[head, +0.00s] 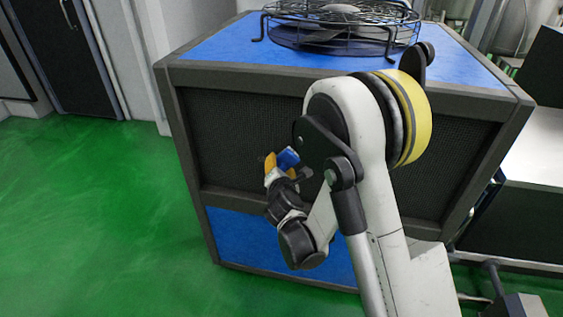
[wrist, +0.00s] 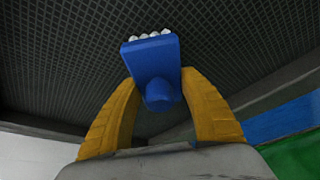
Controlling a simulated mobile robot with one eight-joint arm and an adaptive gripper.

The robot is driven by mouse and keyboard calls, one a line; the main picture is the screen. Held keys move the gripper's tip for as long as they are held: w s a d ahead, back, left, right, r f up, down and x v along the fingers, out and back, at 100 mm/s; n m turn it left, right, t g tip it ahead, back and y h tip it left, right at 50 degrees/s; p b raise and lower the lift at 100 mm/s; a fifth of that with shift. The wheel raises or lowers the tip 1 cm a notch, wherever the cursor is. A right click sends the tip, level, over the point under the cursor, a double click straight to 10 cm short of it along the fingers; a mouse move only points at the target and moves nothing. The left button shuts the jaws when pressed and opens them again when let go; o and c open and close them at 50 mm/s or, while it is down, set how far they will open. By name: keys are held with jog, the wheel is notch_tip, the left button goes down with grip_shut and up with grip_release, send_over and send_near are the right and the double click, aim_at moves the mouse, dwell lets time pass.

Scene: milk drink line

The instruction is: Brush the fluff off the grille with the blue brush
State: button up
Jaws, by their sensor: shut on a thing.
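The blue brush (wrist: 152,58) is held between the two yellow fingers of my gripper (wrist: 158,82). White tufts, seemingly its bristles, show at its far end against the dark grille (wrist: 60,60). I cannot tell whether they touch the mesh. In the head view the brush (head: 288,158) and my gripper (head: 281,167) are in front of the grille (head: 235,125) on the front of a large box. My arm hides much of the grille's middle and right. I cannot make out any fluff for certain in either view.
The box has a grey frame (head: 180,130) around the grille and a blue panel (head: 235,235) below it. A fan in a wire cage (head: 340,25) stands on its blue top. Green floor (head: 90,220) is clear at left. A pale bench (head: 530,150) is at right.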

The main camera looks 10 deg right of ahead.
dwell(0.4)
send_near(254, 162)
notch_tip(254, 162, down, 2)
jog(key=a, duration=0.2)
jog(key=shift+w+d+f, duration=0.1)
jog(key=shift+w+d, duration=0.2)
jog(key=shift+w, duration=0.5)
jog(key=shift+w+d+f, duration=0.1)
jog(key=shift+w+d, duration=0.15)
jog(key=shift+w, duration=0.55)
jog(key=shift+w+d+f, duration=0.1)
jog(key=shift+w+d, duration=0.2)
jog(key=shift+w, duration=0.45)
jog(key=shift+w+d, duration=0.15)
jog(key=shift+w, duration=0.4)
jog(key=shift+w+d, duration=0.2)
jog(key=shift+w, duration=0.3)
jog(key=shift+s+d, duration=0.1)
jog(key=shift+d, duration=0.05)
